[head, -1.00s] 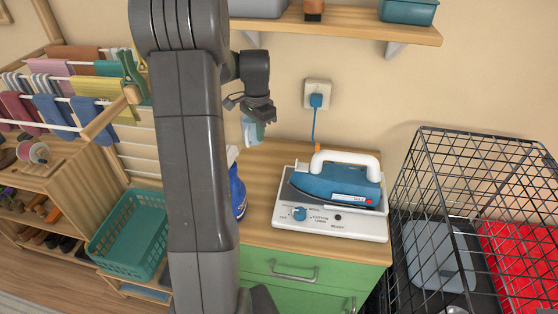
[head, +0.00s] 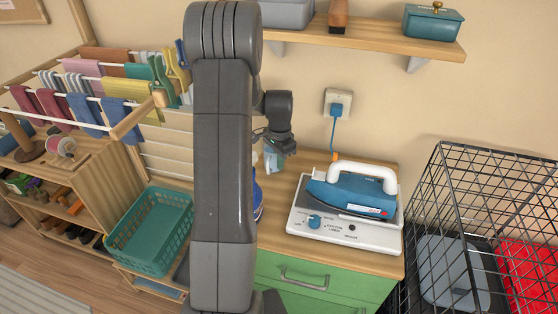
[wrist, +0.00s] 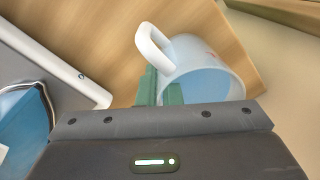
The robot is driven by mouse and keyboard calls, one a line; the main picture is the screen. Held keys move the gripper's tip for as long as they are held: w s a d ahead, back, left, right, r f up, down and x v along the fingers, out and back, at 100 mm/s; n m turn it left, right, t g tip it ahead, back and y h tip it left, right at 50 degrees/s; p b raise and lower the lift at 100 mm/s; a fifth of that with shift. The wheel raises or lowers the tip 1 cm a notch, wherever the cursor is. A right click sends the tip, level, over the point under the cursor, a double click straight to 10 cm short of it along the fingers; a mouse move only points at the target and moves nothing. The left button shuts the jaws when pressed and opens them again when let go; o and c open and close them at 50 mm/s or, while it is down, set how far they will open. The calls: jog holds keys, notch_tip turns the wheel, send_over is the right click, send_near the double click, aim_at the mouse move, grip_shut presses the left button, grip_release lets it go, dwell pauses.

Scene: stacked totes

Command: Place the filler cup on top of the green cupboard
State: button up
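The filler cup (wrist: 205,78) is white outside and pale blue inside, with a white handle, tilted in the wrist view. In the head view a small part of the cup (head: 272,160) shows below my gripper (head: 276,146), beside my arm. In the wrist view my gripper (wrist: 160,90) has its green fingers closed on the cup's wall near the handle. The green cupboard (head: 335,287) has a wooden top (head: 283,185). The cup is over the back left of that top; I cannot tell whether it touches.
A blue iron (head: 352,190) on a white base (head: 345,232) takes up the right of the top. A blue bottle (head: 258,200) is partly hidden behind my arm. A black wire cage (head: 480,165) stands to the right. A shelf (head: 370,30) hangs above.

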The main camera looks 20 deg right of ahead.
jog(key=o, duration=0.4)
notch_tip(320, 180, up, 12)
jog(key=shift+s+r+b, duration=0.1)
jog(key=shift+r+b, duration=0.05)
jog(key=shift+b, duration=0.45)
